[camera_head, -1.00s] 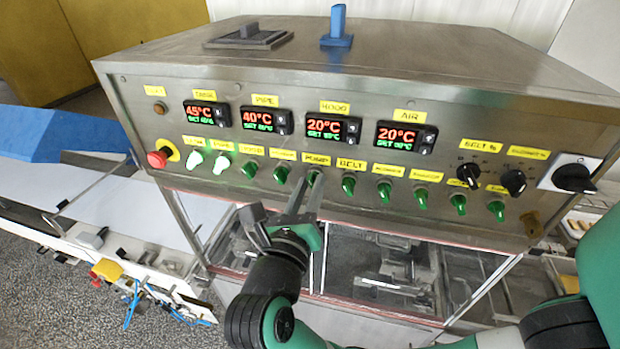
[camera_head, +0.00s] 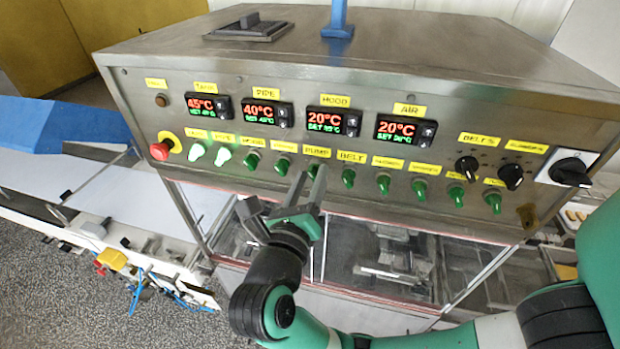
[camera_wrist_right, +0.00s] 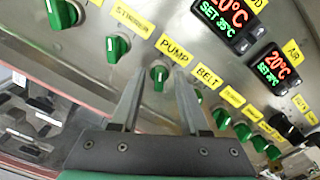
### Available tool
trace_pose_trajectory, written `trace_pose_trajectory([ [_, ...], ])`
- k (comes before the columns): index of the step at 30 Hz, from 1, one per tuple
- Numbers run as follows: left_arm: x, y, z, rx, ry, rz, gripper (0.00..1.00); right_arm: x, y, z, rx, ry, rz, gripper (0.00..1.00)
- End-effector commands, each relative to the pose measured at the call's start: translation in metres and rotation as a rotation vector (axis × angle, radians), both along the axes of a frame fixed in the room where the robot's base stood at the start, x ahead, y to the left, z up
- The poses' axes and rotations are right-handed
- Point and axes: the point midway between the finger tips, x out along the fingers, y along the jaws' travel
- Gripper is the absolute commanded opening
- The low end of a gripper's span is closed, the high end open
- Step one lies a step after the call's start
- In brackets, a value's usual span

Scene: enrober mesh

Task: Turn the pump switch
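The pump switch is a green knob under the yellow PUMP label on the steel panel. In the head view the pump switch (camera_head: 314,170) shows at the tips of my right gripper (camera_head: 308,175). In the right wrist view the pump switch (camera_wrist_right: 159,76) is between the two fingertips of the right gripper (camera_wrist_right: 158,76), with a visible gap on each side. The right gripper is open and holds nothing. Whether its tips reach past the knob's face is hard to tell. My left gripper is not in view.
Close neighbours are the belt switch (camera_head: 348,177) on the right and another green switch (camera_head: 282,165) on the left. A red emergency button (camera_head: 161,150) and two lit switches are further left. Black knobs (camera_head: 511,176) are at the right. Temperature displays (camera_head: 333,122) sit above.

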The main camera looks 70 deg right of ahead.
Motion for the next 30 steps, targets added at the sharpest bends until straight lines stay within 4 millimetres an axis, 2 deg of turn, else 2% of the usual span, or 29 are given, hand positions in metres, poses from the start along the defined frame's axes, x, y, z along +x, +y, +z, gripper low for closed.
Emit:
trace_pose_trajectory([
  [8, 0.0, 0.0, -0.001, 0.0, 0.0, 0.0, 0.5, 0.0, 0.001, -0.001, 0.001, 0.0, 0.001, 0.45],
  [11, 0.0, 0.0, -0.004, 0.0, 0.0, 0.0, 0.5, 0.0, 0.009, -0.001, 0.0, -0.001, 0.004, 0.45],
  [14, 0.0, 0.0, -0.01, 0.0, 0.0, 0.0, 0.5, -0.001, 0.026, -0.003, 0.0, -0.003, 0.006, 0.45],
  [21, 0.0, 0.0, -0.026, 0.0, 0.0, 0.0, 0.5, -0.007, 0.083, -0.003, 0.001, -0.002, 0.007, 0.45],
  [24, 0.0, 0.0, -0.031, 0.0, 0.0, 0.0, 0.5, -0.009, 0.101, -0.003, 0.0, -0.001, 0.004, 0.45],
  [30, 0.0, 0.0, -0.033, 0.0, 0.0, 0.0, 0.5, -0.012, 0.116, -0.001, 0.001, 0.0, 0.0, 0.45],
])
